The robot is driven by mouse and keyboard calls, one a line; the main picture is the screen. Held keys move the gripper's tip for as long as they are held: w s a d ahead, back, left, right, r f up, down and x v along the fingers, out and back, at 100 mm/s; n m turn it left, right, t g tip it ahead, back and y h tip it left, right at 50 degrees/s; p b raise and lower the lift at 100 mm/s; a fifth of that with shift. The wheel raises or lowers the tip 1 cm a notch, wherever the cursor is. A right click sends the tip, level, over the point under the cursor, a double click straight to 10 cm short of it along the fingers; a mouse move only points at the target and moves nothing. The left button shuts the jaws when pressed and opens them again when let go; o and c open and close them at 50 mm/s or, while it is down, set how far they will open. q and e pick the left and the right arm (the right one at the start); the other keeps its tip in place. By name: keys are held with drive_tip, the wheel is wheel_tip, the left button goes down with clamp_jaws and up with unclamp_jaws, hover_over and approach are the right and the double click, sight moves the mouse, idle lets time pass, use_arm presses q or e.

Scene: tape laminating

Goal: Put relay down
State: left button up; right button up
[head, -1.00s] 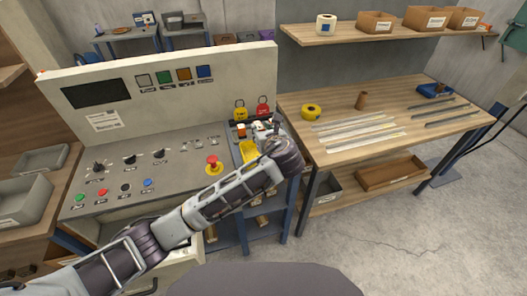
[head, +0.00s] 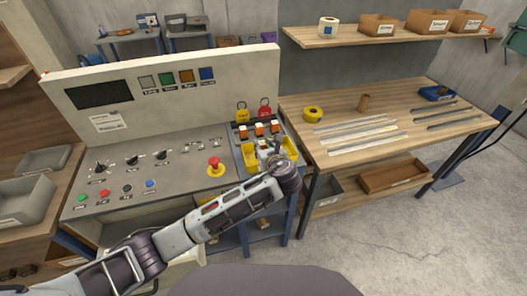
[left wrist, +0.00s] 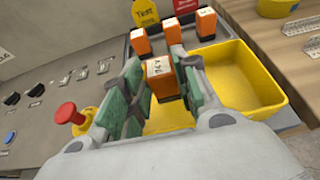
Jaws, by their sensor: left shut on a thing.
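My left gripper (head: 266,148) is over the right end of the control console, above the yellow trays. In the left wrist view, its green-padded fingers (left wrist: 163,88) are shut on an orange relay with a white, lettered top (left wrist: 159,68). The held relay is above the left yellow tray (left wrist: 168,117), partly hidden by the fingers; I cannot tell whether it touches the tray. The right yellow tray (left wrist: 236,76) looks empty. Three other orange relays stand in a row behind: left (left wrist: 140,42), middle (left wrist: 173,31) and right (left wrist: 206,23). My right gripper is not in view.
A red emergency knob (head: 214,163) stands on the console left of the trays. A yellow tag (head: 241,115) and a red tag (head: 265,111) stand behind the relays. To the right, a wooden table (head: 430,95) carries a yellow tape roll (head: 313,114) and metal strips.

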use_arm(q)
drive_tip(key=shift+f, duration=0.9)
drive_tip(key=shift+f, duration=0.6)
drive_tip(key=o, duration=1)
drive_tip(key=shift+r, duration=0.1)
drive_tip(key=shift+r, duration=0.4)
drive_tip(key=shift+s+d+r, duration=0.15)
drive_tip(key=shift+s, duration=0.15)
drive_tip(key=v, duration=1.1)
drive_tip(key=shift+s+r, duration=0.15)
drive_tip(key=shift+s, duration=0.05)
